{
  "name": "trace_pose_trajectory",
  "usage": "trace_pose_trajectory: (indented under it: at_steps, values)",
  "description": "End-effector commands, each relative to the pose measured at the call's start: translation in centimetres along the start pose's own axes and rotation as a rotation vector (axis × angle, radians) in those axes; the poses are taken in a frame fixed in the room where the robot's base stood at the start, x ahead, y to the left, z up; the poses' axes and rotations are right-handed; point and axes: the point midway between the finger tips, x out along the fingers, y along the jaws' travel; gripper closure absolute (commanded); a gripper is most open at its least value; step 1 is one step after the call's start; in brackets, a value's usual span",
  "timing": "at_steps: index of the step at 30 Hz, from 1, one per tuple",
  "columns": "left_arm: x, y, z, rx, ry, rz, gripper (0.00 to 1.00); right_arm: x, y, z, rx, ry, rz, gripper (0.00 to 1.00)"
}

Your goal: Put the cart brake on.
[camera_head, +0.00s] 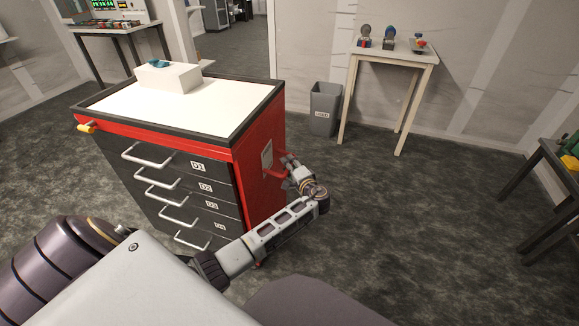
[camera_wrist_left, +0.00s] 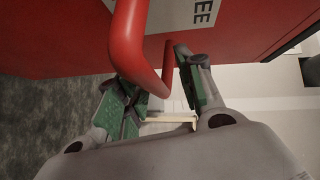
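The red cart (camera_head: 264,146) has dark drawers with pale handles, labelled D1 and down. On its right side a red bent lever (camera_head: 273,171) sticks out below a pale plate (camera_head: 267,154). In the left wrist view the lever (camera_wrist_left: 139,62) looms large, by a plate whose visible letters read "EE" (camera_wrist_left: 205,12). My left gripper (camera_head: 287,172) is at the lever. In the wrist view its green-padded fingers (camera_wrist_left: 148,75) are spread, with the lever's bend between them. I cannot tell whether either pad touches it. My right gripper is not in view.
A white box (camera_head: 168,78) with a blue item stands on the cart top. A yellow piece (camera_head: 87,128) juts from its front left corner. A grey bin (camera_head: 324,108) and small table (camera_head: 396,52) stand behind. Floor right of the cart is clear.

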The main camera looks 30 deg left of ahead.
Motion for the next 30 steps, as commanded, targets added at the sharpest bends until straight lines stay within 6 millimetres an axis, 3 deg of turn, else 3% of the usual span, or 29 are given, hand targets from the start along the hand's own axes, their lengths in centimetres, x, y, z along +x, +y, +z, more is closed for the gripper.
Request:
trace_pose_trajectory:
  at_steps: [9, 18, 30]
  values:
    - [0.1, 0.0, 0.0, -0.001, 0.000, 0.000, 0.63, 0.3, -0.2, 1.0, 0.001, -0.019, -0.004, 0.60]
    - [0.1, -0.1, 0.0, -0.001, 0.000, -0.001, 1.00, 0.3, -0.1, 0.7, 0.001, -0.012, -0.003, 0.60]
    - [0.3, -0.1, 0.0, 0.008, -0.001, -0.013, 1.00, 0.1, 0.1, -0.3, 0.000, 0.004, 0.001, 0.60]
